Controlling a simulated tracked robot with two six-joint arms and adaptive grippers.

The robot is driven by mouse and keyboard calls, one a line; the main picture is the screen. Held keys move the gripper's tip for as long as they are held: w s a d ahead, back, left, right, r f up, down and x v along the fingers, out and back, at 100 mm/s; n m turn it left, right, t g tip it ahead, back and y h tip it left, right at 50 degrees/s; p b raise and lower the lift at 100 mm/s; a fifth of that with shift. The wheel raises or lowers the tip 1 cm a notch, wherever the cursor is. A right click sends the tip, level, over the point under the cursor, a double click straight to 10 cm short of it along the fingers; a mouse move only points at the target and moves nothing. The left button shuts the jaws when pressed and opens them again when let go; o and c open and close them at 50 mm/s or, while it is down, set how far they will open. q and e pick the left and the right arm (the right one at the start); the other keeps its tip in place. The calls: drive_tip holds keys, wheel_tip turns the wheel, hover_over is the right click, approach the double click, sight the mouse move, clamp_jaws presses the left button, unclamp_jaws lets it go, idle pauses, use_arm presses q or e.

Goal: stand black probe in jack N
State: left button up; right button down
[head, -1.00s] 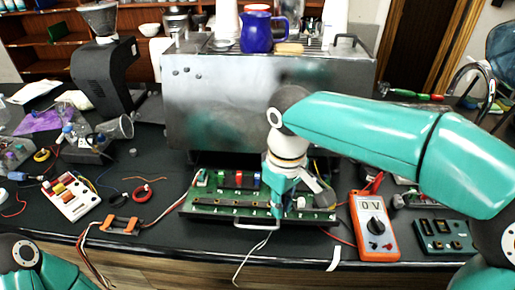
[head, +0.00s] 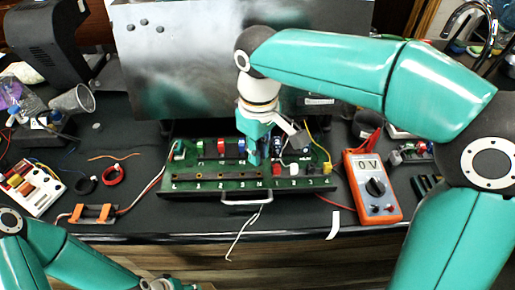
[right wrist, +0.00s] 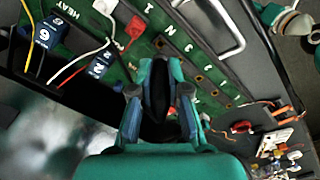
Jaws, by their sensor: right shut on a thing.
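The green circuit board (head: 205,161) lies on the black bench, with a brown strip of jacks (head: 215,177) along its front half and white labels below it. The label N (head: 261,186) is near the strip's right end. My right gripper (head: 257,158) points down over the board, just behind that end. In the right wrist view, my right gripper (right wrist: 160,80) is shut on a slim dark thing, the black probe (right wrist: 158,96). Its tip is hidden, so I cannot tell whether it touches a jack. My left gripper (head: 167,284) is barely visible at the bottom edge.
An orange multimeter (head: 371,186) reading 0 V stands right of the board. A grey handle (head: 246,198) projects from the board's front. Wires cross the board's right side. An orange-black holder (head: 92,213) lies to the left.

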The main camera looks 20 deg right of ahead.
wheel_tip(320, 180, down, 2)
drive_tip(key=shift+f+b, duration=0.2)
drive_tip(key=shift+b, duration=0.6)
drive_tip(key=shift+s+r, duration=0.1)
drive_tip(key=shift+f, duration=0.2)
drive_tip(key=shift+f, duration=0.65)
idle(1.7)
drive_tip(key=c, duration=1.1)
unclamp_jaws()
drive_tip(key=shift+r, duration=0.15)
